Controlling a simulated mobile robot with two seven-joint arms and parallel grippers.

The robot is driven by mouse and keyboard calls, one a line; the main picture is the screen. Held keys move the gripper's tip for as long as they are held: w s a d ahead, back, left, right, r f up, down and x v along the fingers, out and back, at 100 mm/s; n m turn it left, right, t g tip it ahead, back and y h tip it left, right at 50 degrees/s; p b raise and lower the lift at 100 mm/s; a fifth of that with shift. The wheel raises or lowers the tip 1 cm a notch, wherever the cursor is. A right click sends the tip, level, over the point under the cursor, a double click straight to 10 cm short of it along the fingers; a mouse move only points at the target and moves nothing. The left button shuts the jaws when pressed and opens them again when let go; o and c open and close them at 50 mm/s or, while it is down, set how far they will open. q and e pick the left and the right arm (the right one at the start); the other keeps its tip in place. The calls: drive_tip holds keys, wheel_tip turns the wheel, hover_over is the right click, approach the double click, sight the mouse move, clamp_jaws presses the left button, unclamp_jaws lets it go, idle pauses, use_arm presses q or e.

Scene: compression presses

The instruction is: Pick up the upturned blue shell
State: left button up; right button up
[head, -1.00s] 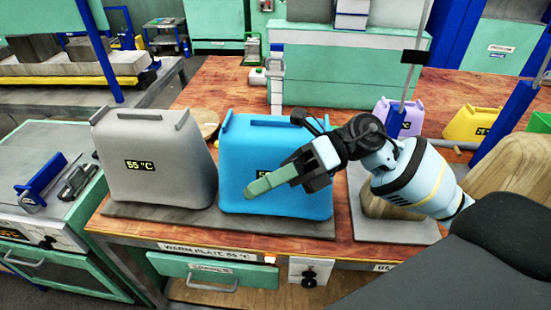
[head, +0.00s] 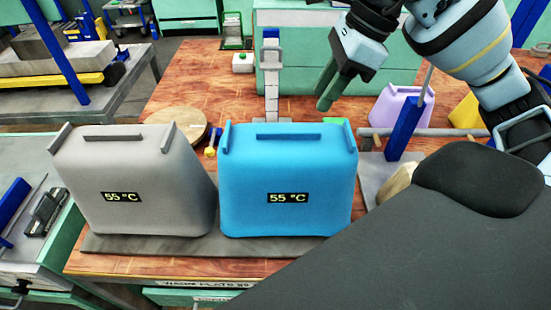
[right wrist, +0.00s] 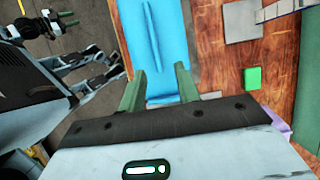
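The upturned blue shell (head: 287,175) stands on a dark grey plate (head: 150,245), with a "55 °C" label on its front and raised tabs on top. It also shows in the right wrist view (right wrist: 157,35), ahead of the fingers and lying across the gap between them. My right gripper (head: 325,104) is above the table, behind and to the right of the blue shell, apart from it. Its green fingers (right wrist: 160,88) are spread with nothing held between them.
A grey shell (head: 135,180) with the same label stands close on the left. Behind are a round wooden disc (head: 177,127) and a grey upright post (head: 271,85). A blue post (head: 403,128) and a purple shell (head: 385,112) stand to the right.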

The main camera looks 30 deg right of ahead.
sight(301, 132)
drive_tip(key=shift+s+a+f, duration=0.15)
drive_tip(key=shift+s+f, duration=0.1)
drive_tip(key=shift+f, duration=0.1)
drive_tip(key=shift+x, duration=0.8)
drive_tip(key=shift+w+a+f, duration=0.1)
drive_tip(key=shift+w+f, duration=0.05)
drive_tip(key=shift+f, duration=0.05)
drive_tip(key=shift+a+f, duration=0.15)
drive_tip(key=shift+f, duration=0.1)
drive_tip(key=x, duration=0.4)
drive_tip(key=shift+w+a+f, duration=0.1)
drive_tip(key=shift+a+f, duration=0.05)
use_arm(q)
drive_tip(key=shift+s+r, duration=0.1)
drive_tip(key=shift+s, duration=0.35)
use_arm(e)
clamp_jaws()
